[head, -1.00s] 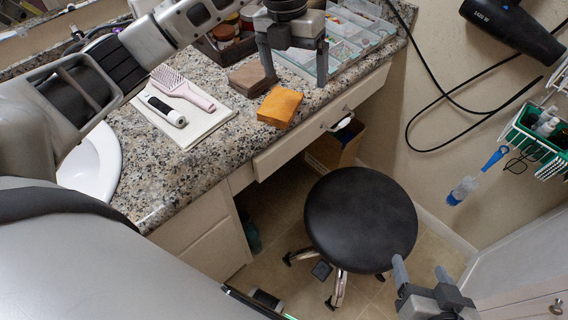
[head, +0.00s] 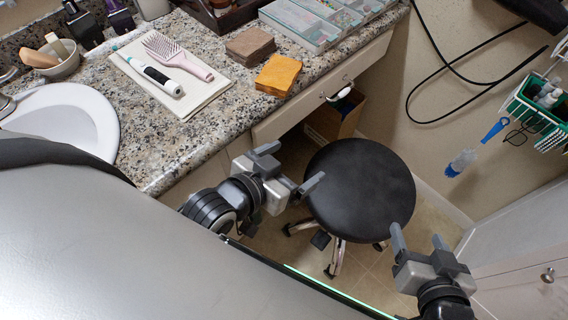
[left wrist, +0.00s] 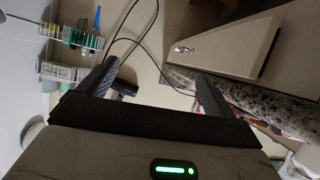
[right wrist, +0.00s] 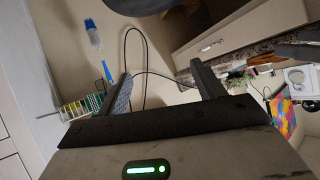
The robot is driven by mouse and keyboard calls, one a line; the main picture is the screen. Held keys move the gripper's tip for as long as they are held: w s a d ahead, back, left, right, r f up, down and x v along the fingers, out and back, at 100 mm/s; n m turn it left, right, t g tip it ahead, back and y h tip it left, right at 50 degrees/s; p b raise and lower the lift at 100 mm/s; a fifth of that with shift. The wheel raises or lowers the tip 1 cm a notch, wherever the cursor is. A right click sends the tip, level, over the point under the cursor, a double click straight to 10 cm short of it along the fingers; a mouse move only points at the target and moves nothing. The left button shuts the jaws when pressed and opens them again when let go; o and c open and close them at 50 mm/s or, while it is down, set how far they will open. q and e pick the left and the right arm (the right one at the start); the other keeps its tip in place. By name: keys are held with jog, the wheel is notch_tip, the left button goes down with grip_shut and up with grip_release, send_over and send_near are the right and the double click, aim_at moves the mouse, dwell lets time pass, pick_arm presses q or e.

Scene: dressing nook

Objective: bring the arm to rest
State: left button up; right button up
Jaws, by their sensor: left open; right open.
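My left gripper (head: 290,168) is open and empty, held in front of the counter and beside the left edge of the black stool seat in the head view. Its two fingers (left wrist: 150,88) stand apart with nothing between them in the left wrist view. My right gripper (head: 418,243) is open and empty at the lower right, near the stool's right side. Its spread fingers (right wrist: 163,90) also show in the right wrist view, with nothing between them.
The granite counter (head: 212,131) carries an orange stack (head: 278,75), a brown stack (head: 250,46), and a white towel (head: 196,103) with a pink brush (head: 178,56). A round black stool (head: 360,190) stands below. A green wall rack (head: 540,120) hangs right.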

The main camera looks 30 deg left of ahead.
pick_arm(q)
jog(key=s+f+g, duration=0.1)
jog(key=s+f, duration=0.1)
jog(key=shift+s+n, duration=0.3)
jog(key=shift+s, duration=0.05)
jog(key=p, duration=0.1)
jog(key=r+p, duration=0.1)
jog(key=p, duration=0.1)
jog(key=shift+a+g, duration=0.25)
jog(key=shift+g, duration=0.15)
pick_arm(e)
jog(key=shift+d+r, duration=0.2)
jog(key=shift+r, duration=0.25)
